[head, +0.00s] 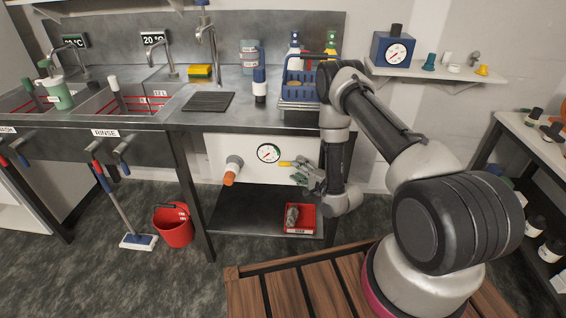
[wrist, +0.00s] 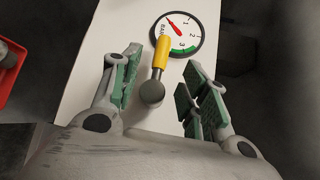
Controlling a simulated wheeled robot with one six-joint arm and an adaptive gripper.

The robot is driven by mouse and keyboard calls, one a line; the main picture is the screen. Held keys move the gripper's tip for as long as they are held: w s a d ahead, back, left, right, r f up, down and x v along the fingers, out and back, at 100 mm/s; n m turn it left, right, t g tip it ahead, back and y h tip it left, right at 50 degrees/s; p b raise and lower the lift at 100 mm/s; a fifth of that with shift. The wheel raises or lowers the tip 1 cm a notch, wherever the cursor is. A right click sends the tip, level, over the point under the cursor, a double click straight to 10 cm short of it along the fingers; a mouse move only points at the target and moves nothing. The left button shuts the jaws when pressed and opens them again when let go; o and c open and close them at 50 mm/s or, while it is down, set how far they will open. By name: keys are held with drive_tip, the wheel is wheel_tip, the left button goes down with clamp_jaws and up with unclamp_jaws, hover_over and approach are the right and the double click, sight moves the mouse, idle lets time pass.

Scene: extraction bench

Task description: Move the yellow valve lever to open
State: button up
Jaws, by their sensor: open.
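The yellow valve lever (wrist: 160,54) is in the wrist view, with its yellow grip running up from a round grey hub (wrist: 151,92) on a white panel. The lever's tip lies over the lower edge of a round pressure gauge (wrist: 180,36). In the head view the lever (head: 285,164) points left toward the gauge (head: 268,153). My gripper (wrist: 155,88) is open, with one green-padded finger on each side of the hub and lower lever. No contact between pads and lever shows. In the head view my gripper (head: 304,176) is at the panel's right part and hides the hub.
An orange-tipped pipe outlet (head: 230,172) sticks out left of the gauge. A red tray (head: 300,220) with a grey object stands on the lower shelf (head: 245,210). The bench top (head: 220,120) is above, and a red bucket (head: 174,227) stands on the floor left.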

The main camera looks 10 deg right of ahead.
sight(290, 166)
drive_tip(key=x, duration=0.7)
clamp_jaws()
